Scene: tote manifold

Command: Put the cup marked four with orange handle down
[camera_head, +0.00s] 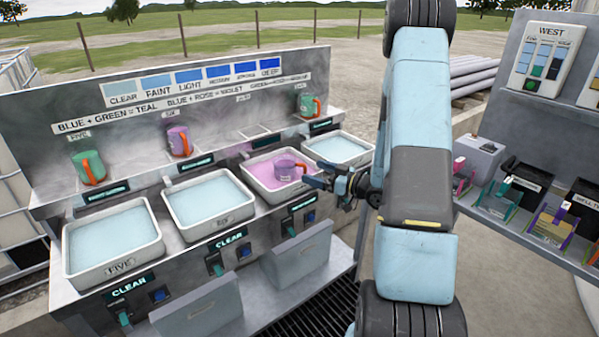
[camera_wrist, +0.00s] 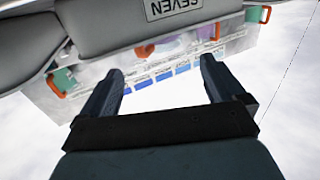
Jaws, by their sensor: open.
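A cup with an orange handle (camera_head: 285,168) sits in the pink-filled tray (camera_head: 254,187). It looks purple, and no number on it is readable. My gripper (camera_head: 316,176) is just right of this cup, its tips close to the handle. Whether they touch it cannot be told. In the wrist view my gripper (camera_wrist: 160,82) is open, with nothing visible between its fingers. Three more orange-handled cups stand on the back ledge: a green one (camera_head: 87,168) at left, a purple one (camera_head: 178,141) in the middle and a green one (camera_head: 307,106) at right.
Pale blue trays stand at left (camera_head: 113,278), middle (camera_head: 208,232) and right (camera_head: 370,161) along the bench. Levers and CLEAR displays line its front. A shelf (camera_head: 510,228) with coloured items stands at right. The wrist view shows a SEVEN label (camera_wrist: 174,8).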

